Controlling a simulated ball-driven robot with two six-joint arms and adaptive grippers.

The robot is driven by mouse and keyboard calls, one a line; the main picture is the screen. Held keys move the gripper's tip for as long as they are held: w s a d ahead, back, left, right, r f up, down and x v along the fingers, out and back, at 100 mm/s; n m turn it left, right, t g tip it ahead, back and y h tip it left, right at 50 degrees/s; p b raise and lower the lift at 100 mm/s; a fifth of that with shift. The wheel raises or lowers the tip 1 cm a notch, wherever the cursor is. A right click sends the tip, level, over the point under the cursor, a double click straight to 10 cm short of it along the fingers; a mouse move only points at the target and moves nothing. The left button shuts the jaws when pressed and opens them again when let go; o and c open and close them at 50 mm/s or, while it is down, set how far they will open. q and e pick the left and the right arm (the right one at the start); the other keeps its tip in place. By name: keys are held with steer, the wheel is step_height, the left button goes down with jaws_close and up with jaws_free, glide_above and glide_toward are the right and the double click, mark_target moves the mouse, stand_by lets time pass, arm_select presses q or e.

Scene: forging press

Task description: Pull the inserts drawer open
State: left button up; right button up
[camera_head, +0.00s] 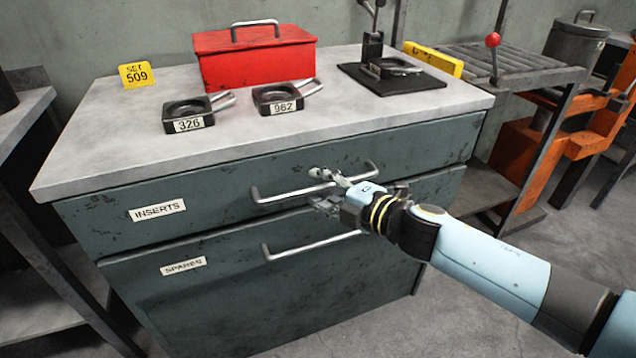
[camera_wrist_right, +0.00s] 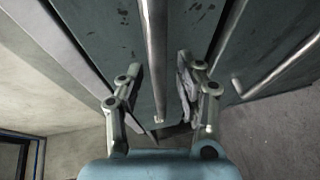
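The inserts drawer (camera_head: 225,205) is the upper drawer of a grey-green cabinet. It carries an INSERTS label (camera_head: 157,210) and looks shut. Its metal bar handle (camera_head: 275,195) also shows in the right wrist view (camera_wrist_right: 154,40). My right gripper (camera_head: 320,189) is at the middle of this handle, one finger above the bar and one below. In the right wrist view, the open fingers (camera_wrist_right: 158,72) stand on either side of the bar, with gaps visible. My left gripper is not in view.
Below is the spares drawer (camera_head: 200,290) with its own handle (camera_head: 305,247). On the worktop (camera_head: 110,160) are a red toolbox (camera_head: 255,62), tagged dies 326 (camera_head: 190,112) and 962 (camera_head: 280,97), and a black mat (camera_head: 420,82). Floor is free in front at right.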

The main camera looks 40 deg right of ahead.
steer(key=shift+c, duration=1.4)
jaws_close()
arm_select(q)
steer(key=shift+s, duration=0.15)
